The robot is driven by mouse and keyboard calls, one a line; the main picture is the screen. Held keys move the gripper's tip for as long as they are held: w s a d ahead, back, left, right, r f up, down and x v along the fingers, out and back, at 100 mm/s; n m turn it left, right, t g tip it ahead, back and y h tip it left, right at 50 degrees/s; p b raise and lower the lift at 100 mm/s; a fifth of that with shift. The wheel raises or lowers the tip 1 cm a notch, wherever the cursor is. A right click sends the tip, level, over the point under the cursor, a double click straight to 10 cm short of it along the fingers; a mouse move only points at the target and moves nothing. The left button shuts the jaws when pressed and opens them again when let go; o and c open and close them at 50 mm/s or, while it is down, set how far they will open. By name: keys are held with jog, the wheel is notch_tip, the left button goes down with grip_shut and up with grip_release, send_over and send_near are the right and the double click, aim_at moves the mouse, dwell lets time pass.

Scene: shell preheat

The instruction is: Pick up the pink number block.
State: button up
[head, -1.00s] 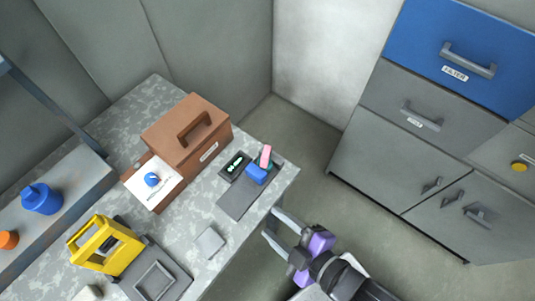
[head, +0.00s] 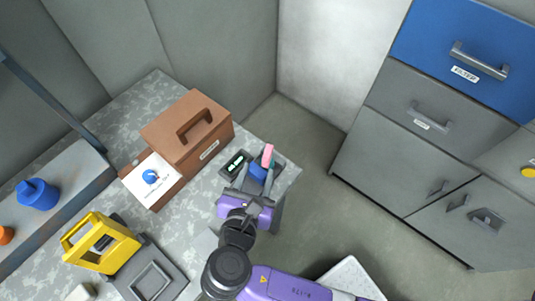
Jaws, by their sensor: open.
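The pink number block (head: 268,154) stands upright at the far right corner of the grey speckled worktop, beside a blue block (head: 257,172). Both appear to be at a dark grey tray (head: 279,163), partly hidden by my arm. My gripper (head: 254,177) is open, with its fingers reaching towards the blue block, just short of the pink block in the picture. The pink block is not between the fingers as far as I can see. Whether the fingers touch the blue block I cannot tell.
A small dark display (head: 235,164) lies left of the blocks. A brown box (head: 186,130) with a handle stands behind it. A yellow frame-like device (head: 100,243) stands at the left. Grey cabinets with a blue drawer (head: 470,45) stand right, across open floor.

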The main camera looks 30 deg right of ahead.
aim_at(265, 161)
jog(key=shift+s+d, duration=0.15)
jog(key=shift+d, duration=0.15)
jog(key=shift+d+f+h, duration=0.1)
jog(key=shift+d+h, duration=0.2)
jog(key=shift+p+x, duration=0.3)
jog(key=shift+x, duration=3.3)
grip_shut()
